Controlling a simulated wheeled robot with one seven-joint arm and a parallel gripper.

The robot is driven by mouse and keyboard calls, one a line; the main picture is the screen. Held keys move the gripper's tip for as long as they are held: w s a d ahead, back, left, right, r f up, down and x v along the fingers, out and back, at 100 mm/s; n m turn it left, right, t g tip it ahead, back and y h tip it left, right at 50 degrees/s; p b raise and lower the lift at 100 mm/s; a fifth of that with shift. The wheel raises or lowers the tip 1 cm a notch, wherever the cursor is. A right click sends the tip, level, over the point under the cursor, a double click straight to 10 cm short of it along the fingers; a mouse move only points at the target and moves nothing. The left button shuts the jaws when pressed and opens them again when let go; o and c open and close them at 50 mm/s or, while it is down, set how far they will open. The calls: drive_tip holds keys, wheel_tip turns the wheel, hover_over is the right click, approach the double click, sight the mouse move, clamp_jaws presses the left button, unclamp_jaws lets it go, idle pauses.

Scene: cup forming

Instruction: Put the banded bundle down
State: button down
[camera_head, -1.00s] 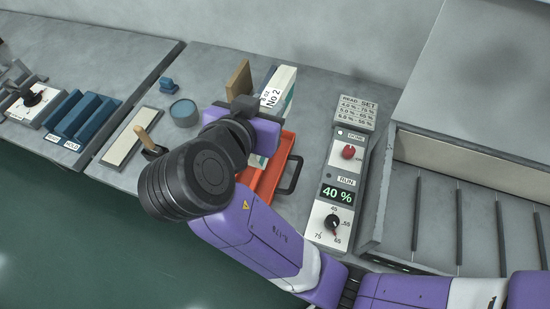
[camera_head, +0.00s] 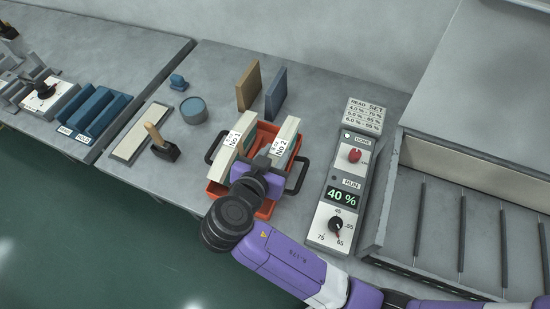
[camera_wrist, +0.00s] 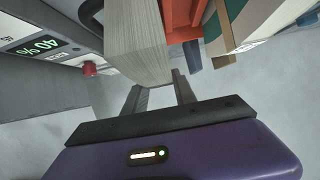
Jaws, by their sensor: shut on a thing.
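The bundle labelled No 2 (camera_head: 287,138) is a pale, upright stack with a white label. It stands at the right side of the orange tray (camera_head: 265,209). My gripper (camera_head: 264,163) is at its near end and shut on it. In the wrist view the bundle's pale grained end (camera_wrist: 138,50) is at the fingertips (camera_wrist: 160,92). A second bundle labelled No 1 (camera_head: 238,131) stands at the tray's left side, apart from the held one. I cannot tell whether the held bundle touches the tray floor, which is mostly hidden.
A control box (camera_head: 343,190) reading 40 % stands right of the tray, beside a grey rack (camera_head: 470,215). A brown board (camera_head: 248,86) and a blue-grey board (camera_head: 276,93) stand behind. A round blue-grey tin (camera_head: 193,110) and a wooden-handled tool (camera_head: 163,146) are at left.

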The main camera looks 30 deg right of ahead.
drive_tip(key=shift+f, duration=1.5)
drive_tip(key=c, duration=1)
unclamp_jaws()
drive_tip(key=b+v, duration=0.1)
drive_tip(key=v, duration=1.1)
drive_tip(key=shift+b, duration=0.4)
